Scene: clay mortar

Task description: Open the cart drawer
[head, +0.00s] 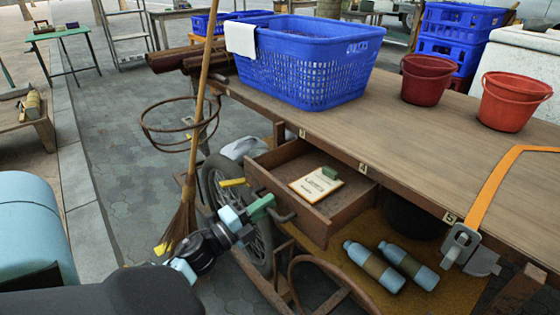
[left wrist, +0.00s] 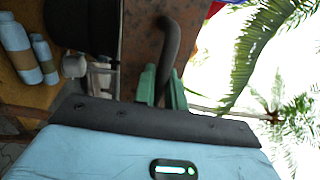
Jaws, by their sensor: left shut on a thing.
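The wooden cart drawer (head: 345,213) stands pulled out from under the cart's tabletop (head: 330,135), its inside showing. A cream booklet (head: 312,187) and a small green block (head: 330,172) lie in it. A dark curved handle (head: 288,217) sits on its front; it also shows in the left wrist view (left wrist: 171,38). My left gripper (head: 264,207) is at the drawer front, its green fingers shut on the handle. In the left wrist view the fingers (left wrist: 163,84) are on both sides of the handle's near end. My right gripper is not in view.
A broom (head: 196,125) leans by the cart's left end, close to my left arm, near a rusty ring (head: 150,126). Two bottles (head: 374,266) lie on the shelf below the drawer. A blue basket (head: 300,75) and two red buckets (head: 427,82) stand on top.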

